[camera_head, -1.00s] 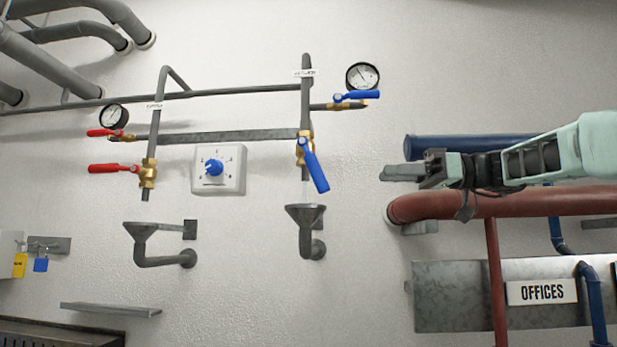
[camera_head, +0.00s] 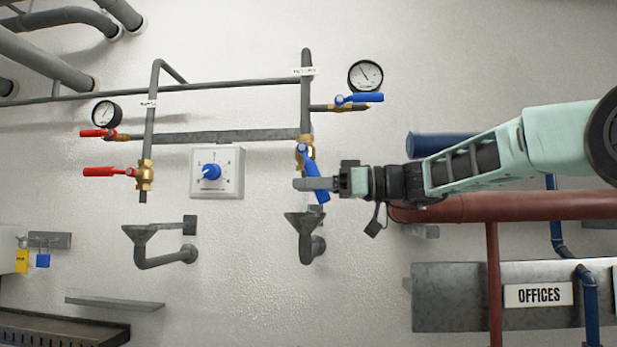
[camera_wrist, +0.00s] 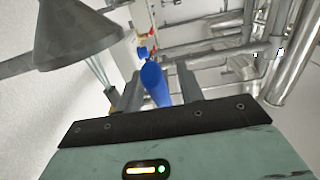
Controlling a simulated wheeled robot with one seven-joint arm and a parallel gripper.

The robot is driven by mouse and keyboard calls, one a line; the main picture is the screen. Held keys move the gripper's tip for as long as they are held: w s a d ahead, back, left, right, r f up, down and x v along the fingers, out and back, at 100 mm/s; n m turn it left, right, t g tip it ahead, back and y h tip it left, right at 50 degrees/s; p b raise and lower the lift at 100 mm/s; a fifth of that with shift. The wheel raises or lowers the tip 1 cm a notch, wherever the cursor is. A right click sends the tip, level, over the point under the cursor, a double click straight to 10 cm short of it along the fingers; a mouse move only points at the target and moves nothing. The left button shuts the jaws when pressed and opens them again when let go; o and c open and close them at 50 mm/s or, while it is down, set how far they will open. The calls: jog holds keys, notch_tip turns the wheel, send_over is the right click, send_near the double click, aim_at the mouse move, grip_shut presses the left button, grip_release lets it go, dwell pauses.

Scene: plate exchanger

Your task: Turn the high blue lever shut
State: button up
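Two blue levers show in the head view. The upper blue lever (camera_head: 358,98) lies roughly level on a small brass valve below the right gauge. The longer lower blue lever (camera_head: 311,166) slants down and right from a brass valve (camera_head: 304,142) on the vertical pipe. My gripper (camera_head: 313,184) is at the free end of this lower lever, partly covering it. In the wrist view the blue lever (camera_wrist: 154,84) stands between the two spread fingers of my gripper (camera_wrist: 161,90). I see gaps beside the lever; contact cannot be told.
A grey funnel (camera_head: 304,222) sits just below the gripper; it also looms at upper left in the wrist view (camera_wrist: 75,35). A white dial box (camera_head: 217,172) and red levers (camera_head: 108,171) are to the left. Blue (camera_head: 428,146) and red (camera_head: 470,208) pipes run near my arm.

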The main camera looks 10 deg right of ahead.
jog(key=shift+a, duration=0.15)
grip_shut()
jog(key=shift+s+d+r+g+h+p, duration=0.15)
jog(key=shift+d+r+g+h+p, duration=0.1)
jog(key=shift+d+h, duration=0.4)
jog(key=shift+s+d+r+g+h+p, duration=0.1)
jog(key=shift+d+r+g+h+p, duration=0.15)
jog(key=shift+h, duration=0.6)
jog(key=h+p, duration=0.1)
jog(key=d+r+h+p, duration=0.1)
jog(key=p, duration=0.1)
jog(key=shift+s+d+g+h, duration=0.25)
jog(key=shift+d+g+h, duration=0.05)
jog(key=shift+g, duration=0.1)
jog(key=shift+s+d+r+g+h+p, duration=0.15)
jog(key=shift+d+h+p, duration=0.1)
jog(key=shift+h+p, duration=0.2)
jog(key=shift+d+r+g+h+p, duration=0.1)
jog(key=shift+d+g+h+p, duration=0.1)
jog(key=shift+h+p, duration=0.25)
